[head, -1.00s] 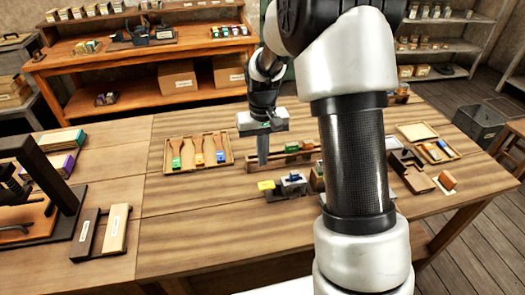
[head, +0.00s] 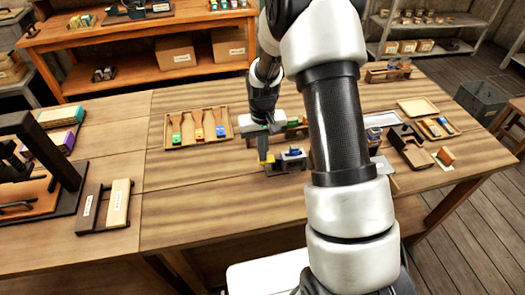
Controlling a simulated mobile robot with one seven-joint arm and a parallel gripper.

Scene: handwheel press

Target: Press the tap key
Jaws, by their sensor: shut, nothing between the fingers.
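A small dark device with a blue-grey top (head: 291,155), which may be the tap key, sits on the wooden table. A green-topped piece (head: 293,123) lies behind, partly hidden by my gripper and arm. My arm also hides part of the table right of the device.
A tray of several brushes (head: 198,129) lies left of my gripper. A dark press (head: 35,165) stands at the far left, with a labelled wooden block (head: 117,203) beside it. Wooden boxes (head: 408,147) stand right of my arm. The table front is clear.

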